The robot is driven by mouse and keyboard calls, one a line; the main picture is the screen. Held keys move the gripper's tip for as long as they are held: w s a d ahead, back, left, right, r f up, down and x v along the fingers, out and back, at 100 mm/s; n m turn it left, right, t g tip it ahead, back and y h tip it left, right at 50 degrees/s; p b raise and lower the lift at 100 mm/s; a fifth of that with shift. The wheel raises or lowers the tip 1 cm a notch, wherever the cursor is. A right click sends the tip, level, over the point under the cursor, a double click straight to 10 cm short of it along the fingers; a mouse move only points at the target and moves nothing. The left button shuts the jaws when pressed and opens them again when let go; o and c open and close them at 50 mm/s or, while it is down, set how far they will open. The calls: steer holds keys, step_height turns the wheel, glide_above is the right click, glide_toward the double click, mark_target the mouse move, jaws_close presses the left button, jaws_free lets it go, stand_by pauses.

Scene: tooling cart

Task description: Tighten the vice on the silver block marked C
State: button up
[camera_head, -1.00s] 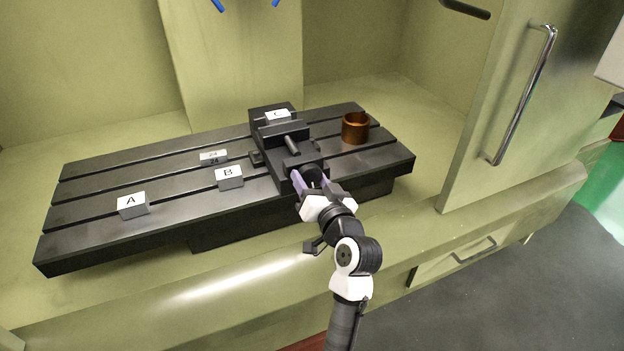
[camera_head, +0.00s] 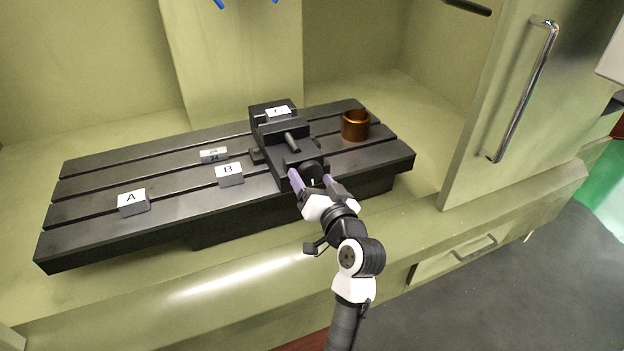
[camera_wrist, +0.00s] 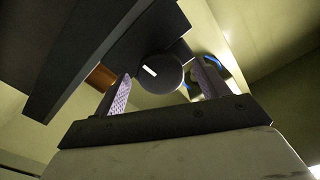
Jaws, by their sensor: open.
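The black vice (camera_head: 283,139) stands on the slotted table. The silver block marked C (camera_head: 278,113) sits between the vice jaws at the back; I cannot tell how tightly it is held. The vice's round black knob (camera_head: 312,169) is at its front end, and it also shows in the wrist view (camera_wrist: 160,79) with a white mark on its face. My gripper (camera_head: 311,178) is open at the knob. In the wrist view my gripper's purple-padded fingers (camera_wrist: 163,88) stand apart on either side of the knob, and gaps show beside it.
The black slotted table (camera_head: 90,196) bears block A (camera_head: 132,203), block B (camera_head: 229,176) and a block marked 24 (camera_head: 213,156) left of the vice. A copper-coloured cup (camera_head: 355,126) stands right of it. A door with a handle (camera_head: 524,90) is at right.

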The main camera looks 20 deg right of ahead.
steer(key=s, duration=1.3)
steer(key=shift+d+b, duration=0.2)
steer(key=shift+b, duration=0.2)
steer(key=shift+w, duration=0.1)
